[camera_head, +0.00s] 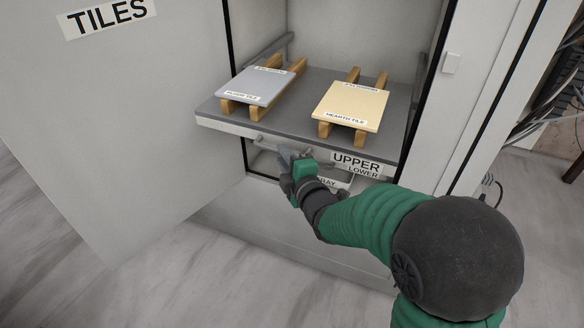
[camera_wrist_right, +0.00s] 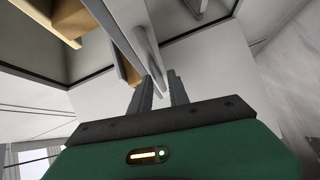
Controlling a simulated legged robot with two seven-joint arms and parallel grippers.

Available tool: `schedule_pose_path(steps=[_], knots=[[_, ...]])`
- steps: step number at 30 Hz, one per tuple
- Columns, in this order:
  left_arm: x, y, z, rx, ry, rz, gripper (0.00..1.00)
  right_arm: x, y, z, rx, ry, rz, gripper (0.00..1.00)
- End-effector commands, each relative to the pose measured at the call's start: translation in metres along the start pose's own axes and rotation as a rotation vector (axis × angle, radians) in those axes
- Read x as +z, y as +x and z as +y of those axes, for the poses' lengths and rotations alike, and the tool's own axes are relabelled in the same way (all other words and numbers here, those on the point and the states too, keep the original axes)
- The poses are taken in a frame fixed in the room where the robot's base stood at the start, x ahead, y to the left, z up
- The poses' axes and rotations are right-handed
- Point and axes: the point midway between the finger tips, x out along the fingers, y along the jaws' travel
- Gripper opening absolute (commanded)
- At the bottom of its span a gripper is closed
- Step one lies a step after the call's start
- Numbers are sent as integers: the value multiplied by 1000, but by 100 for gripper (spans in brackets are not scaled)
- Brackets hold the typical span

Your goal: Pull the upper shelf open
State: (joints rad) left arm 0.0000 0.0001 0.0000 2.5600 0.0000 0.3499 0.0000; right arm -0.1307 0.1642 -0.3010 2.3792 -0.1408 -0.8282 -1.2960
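The upper shelf (camera_head: 300,97) is a grey slab with a pale front edge. It sticks out of the cabinet, its front ahead of the lower tray. A label reading "UPPER" (camera_head: 356,163) is on its front at the right. My right gripper (camera_head: 287,153) is at the handle on the shelf front. In the right wrist view the two fingers (camera_wrist_right: 162,88) stand on either side of a thin pale handle bar (camera_wrist_right: 143,45), with little gap; the contact itself is partly hidden. My left gripper is out of view.
A grey floor tile (camera_head: 255,85) and a cream hearth tile (camera_head: 352,104) lie on wooden supports on the shelf. The open door (camera_head: 110,110) marked "TILES" is at left. A lower tray (camera_head: 262,172) sits below. Cables hang at right; bare floor lies in front.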

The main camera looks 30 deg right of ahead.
Motion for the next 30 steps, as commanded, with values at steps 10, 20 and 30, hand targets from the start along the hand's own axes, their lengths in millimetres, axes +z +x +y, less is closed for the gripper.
schedule_pose_path(steps=[10, 20, 30], knots=[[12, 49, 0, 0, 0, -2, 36, 2, -64, -10, 7, 4, -1, 22], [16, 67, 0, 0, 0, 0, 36, 0, -81, -2, -2, 0, -1, 22], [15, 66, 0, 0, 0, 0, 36, 0, -81, -1, -3, 0, -1, 22]])
